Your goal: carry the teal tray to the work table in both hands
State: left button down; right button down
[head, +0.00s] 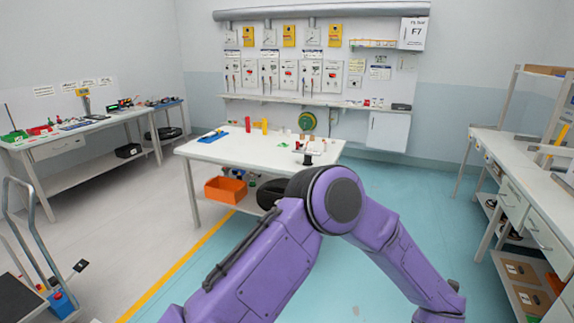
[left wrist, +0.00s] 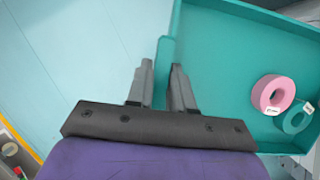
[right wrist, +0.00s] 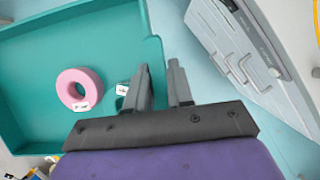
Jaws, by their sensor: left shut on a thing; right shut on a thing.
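The teal tray shows in the left wrist view (left wrist: 215,70) and the right wrist view (right wrist: 100,42). My left gripper (left wrist: 162,66) is shut on one tray wall. My right gripper (right wrist: 160,66) is shut on another part of its wall. In the tray lie a pink roll (left wrist: 262,92) and a teal roll (left wrist: 287,122), both with white labels. The pink roll also shows in the right wrist view (right wrist: 93,82); the teal roll there is mostly hidden by a finger. The head view shows neither tray nor gripper tips. A white table (head: 235,152) stands ahead there.
On that table are a blue tray (head: 212,136), red and yellow parts and small items; its middle is fairly clear. An orange bin (head: 226,190) sits below. Benches stand left (head: 75,135) and right (head: 520,170). A trolley (head: 35,235) is front left. Open floor lies between.

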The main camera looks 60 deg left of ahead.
aim_at(259, 145)
jog(key=u, duration=0.6)
jog(key=i, duration=0.3)
jog(key=u, duration=1)
jog(key=i, duration=0.85)
jog(key=u, duration=1.25)
jog(key=i, duration=3.2)
jog(key=z, duration=1.05)
jog(key=i, duration=1.2)
jog(key=z, duration=0.7)
